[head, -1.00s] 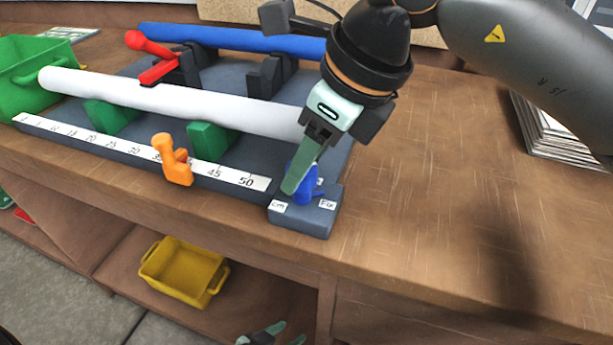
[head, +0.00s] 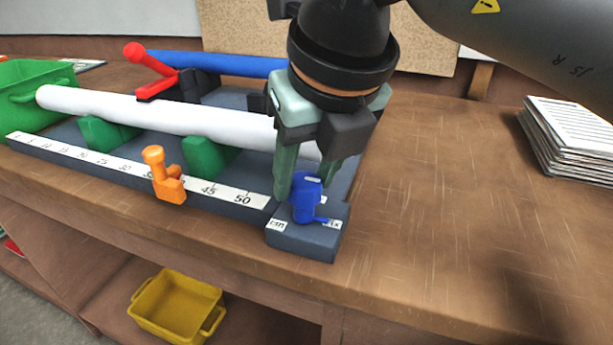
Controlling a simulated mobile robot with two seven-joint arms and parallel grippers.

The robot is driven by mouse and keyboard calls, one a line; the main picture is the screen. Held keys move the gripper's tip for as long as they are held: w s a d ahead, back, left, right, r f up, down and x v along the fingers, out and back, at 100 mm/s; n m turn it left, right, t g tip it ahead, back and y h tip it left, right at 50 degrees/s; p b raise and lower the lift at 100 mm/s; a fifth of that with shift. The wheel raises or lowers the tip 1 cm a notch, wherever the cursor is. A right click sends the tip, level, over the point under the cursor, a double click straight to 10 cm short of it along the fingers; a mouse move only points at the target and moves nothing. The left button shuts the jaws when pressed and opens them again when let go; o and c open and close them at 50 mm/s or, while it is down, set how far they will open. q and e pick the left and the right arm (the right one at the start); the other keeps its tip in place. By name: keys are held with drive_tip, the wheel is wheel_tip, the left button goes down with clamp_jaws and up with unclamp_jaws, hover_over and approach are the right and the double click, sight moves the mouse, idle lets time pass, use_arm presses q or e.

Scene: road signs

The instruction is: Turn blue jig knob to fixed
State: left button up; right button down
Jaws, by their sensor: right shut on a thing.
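The blue jig knob (head: 305,203) stands upright on a small grey block (head: 300,244) at the near right end of the jig. White labels sit at the block's two sides: one on the left (head: 278,225), partly readable, and one on the right (head: 333,224), apparently "Fix". A small blue tab at the knob's base points right, at the right label. My right gripper (head: 309,190) points down from above, with one finger on each side of the knob, shut on it. My left gripper is out of view.
The grey jig carries a white tube (head: 150,110), green supports (head: 208,156), an orange stop (head: 163,178) and a ruler strip. A red lever (head: 148,65) and blue tube (head: 220,64) lie behind. Papers (head: 572,140) are stacked at right; the bench between is clear.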

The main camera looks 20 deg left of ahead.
idle(0.4)
drive_tip(key=shift+c, duration=1.8)
unclamp_jaws()
drive_tip(key=p+v, duration=0.2)
drive_tip(key=v, duration=1)
drive_tip(key=shift+r, duration=0.25)
